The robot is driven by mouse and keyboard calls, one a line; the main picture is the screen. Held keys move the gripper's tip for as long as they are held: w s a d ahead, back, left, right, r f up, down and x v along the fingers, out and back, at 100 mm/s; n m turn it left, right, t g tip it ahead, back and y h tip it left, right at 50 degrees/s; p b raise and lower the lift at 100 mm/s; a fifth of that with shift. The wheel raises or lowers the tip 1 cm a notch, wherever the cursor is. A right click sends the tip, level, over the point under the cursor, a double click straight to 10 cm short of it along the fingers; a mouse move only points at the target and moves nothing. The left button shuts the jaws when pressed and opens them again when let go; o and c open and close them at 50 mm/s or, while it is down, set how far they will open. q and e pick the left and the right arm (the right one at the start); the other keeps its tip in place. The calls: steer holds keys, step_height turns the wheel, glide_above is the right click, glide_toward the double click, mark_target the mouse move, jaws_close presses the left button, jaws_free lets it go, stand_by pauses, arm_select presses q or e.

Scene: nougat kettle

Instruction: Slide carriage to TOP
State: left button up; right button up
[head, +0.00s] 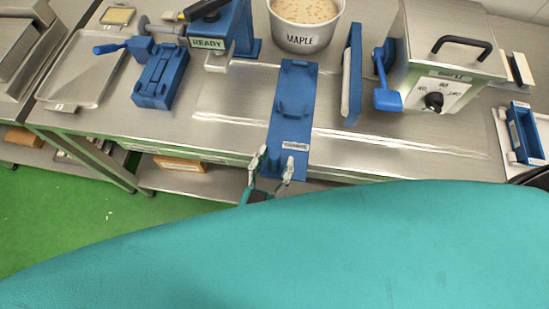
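A long blue plate (290,78) lies on the steel table, running from the back toward the front edge. It has a raised blue piece across its middle and a small pale label near its front end, too small to read. I cannot tell for sure which part is the carriage, and no TOP mark is readable. My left gripper (274,164) is at the plate's front end, fingers apart, one toward each side of it. I see nothing held between the fingers; contact with the plate is unclear. My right gripper is not in view.
A pot marked MAPLE (303,37) stands behind the plate. A blue stand marked READY (208,43) and a blue block (160,78) are left. A blue upright panel (353,75) and a steel box with a knob (450,60) are right. My teal arm hides the foreground.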

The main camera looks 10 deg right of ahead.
arm_select(q)
steer(key=shift+w, duration=0.2)
steer(key=v, duration=1.2)
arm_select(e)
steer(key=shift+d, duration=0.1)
arm_select(q)
steer(key=shift+d, duration=0.1)
